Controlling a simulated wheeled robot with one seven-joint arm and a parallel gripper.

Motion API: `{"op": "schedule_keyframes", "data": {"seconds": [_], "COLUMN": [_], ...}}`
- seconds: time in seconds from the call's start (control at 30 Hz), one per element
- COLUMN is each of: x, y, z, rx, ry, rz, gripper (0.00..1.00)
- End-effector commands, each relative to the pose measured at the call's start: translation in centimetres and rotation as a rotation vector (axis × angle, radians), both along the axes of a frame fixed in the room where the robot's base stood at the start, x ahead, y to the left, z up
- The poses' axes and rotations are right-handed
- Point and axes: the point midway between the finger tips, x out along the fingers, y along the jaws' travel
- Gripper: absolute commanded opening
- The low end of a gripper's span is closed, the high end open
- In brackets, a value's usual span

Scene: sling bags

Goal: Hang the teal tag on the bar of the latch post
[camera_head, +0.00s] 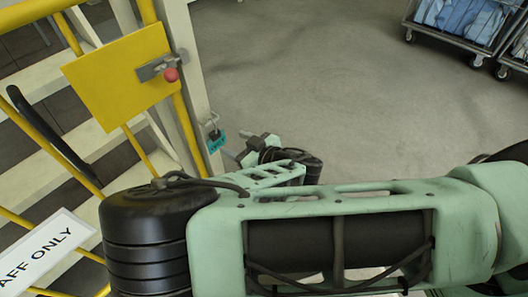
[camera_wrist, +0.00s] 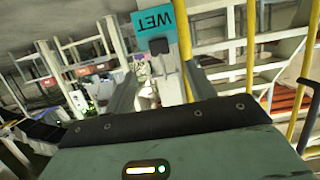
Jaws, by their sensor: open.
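The teal tag (camera_head: 217,143) is at the white latch post (camera_head: 194,85), below a small dark fitting with a thin grey loop. In the wrist view the tag (camera_wrist: 152,20) shows the word WET upside down, with a black block against its edge. It appears to hang at the post; the exact contact with the bar is too small to tell. My gripper (camera_head: 243,151) is just right of the tag in the head view. In the wrist view its two fingers (camera_wrist: 162,75) are spread apart, with the post showing between them and nothing held.
A yellow gate plate (camera_head: 118,77) with a metal latch and red knob (camera_head: 171,75) stands left of the post. White stairs, yellow rails and a STAFF ONLY sign (camera_head: 42,255) are at left. Wheeled carts of cloth (camera_head: 465,25) stand far right. The grey floor between is clear.

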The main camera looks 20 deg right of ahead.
Motion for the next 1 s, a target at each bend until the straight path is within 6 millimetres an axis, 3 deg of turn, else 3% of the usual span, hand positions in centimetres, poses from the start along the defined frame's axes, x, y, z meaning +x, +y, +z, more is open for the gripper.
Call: {"op": "schedule_keyframes", "data": {"seconds": [0.2, 0.4, 0.67, 1.0], "x": [-4.1, -7.0, -8.4, -8.2], "y": [-2.9, -4.9, -5.7, -5.9], "z": [1.6, 3.0, 3.1, 3.0], "rx": [-0.002, -0.003, -0.001, 0.002], "ry": [0.002, 0.003, 0.001, 0.016], "rz": [-0.005, -0.002, -0.002, -0.032], "gripper": [0.55, 0.55, 0.55, 0.55]}}
